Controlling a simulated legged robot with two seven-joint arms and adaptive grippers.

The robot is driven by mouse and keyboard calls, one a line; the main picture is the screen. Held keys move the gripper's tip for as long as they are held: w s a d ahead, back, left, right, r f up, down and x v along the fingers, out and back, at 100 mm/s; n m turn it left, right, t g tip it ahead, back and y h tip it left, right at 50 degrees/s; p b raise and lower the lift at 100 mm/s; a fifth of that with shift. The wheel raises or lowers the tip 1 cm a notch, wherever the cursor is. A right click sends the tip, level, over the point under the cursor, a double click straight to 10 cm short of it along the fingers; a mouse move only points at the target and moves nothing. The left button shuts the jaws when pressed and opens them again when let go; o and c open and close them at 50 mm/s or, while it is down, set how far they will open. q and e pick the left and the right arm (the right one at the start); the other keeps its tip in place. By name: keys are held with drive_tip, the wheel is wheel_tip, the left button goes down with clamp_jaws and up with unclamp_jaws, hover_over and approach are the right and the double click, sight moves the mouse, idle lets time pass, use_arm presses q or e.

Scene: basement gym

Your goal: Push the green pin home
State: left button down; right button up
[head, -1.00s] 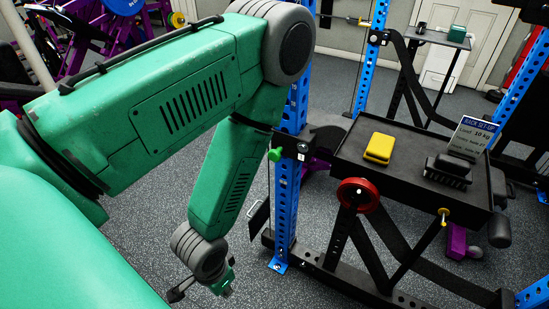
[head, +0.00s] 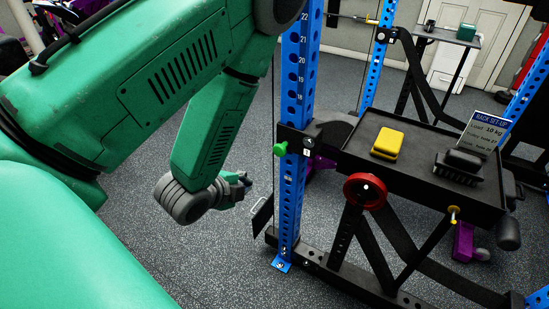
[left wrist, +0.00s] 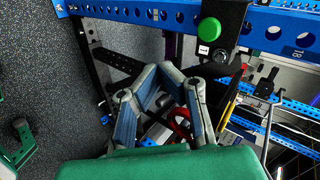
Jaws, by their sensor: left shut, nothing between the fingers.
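The green pin (head: 280,149) has a round knob that sticks out on the left of a black bracket on the blue upright (head: 292,205). Its knob shows large in the left wrist view (left wrist: 209,30), above and right of my fingers. My left gripper (head: 245,181) is shut and empty, left of the upright and lower than the pin in the head view. It is apart from the pin. In the left wrist view its fingers (left wrist: 168,82) show below the knob. How deep the pin sits is hidden. My right gripper is not in view.
A black tray (head: 352,152) right of the upright holds a yellow block (head: 387,143), a black brush (head: 459,166) and a sign (head: 483,130). A red wheel (head: 365,191) is below it. A dark plate (head: 262,217) stands near the upright's foot. Floor left of it is open.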

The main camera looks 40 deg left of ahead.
use_arm(q)
wheel_tip(320, 180, up, 3)
drive_tip(key=w+a+m+t, duration=0.1)
drive_tip(key=w+m+t, duration=0.1)
drive_tip(key=b, duration=0.3)
approach(278, 149)
drive_tip(key=w+f, duration=0.5)
drive_tip(key=shift+w+a+f, duration=0.2)
drive_tip(key=shift+w+a, duration=0.05)
drive_tip(key=shift+a, duration=0.1)
drive_tip(key=shift+w, duration=0.55)
drive_tip(key=w, duration=0.2)
drive_tip(key=shift+w+a, duration=0.15)
drive_tip(key=shift+w, duration=0.1)
drive_tip(key=shift+w+r, duration=0.1)
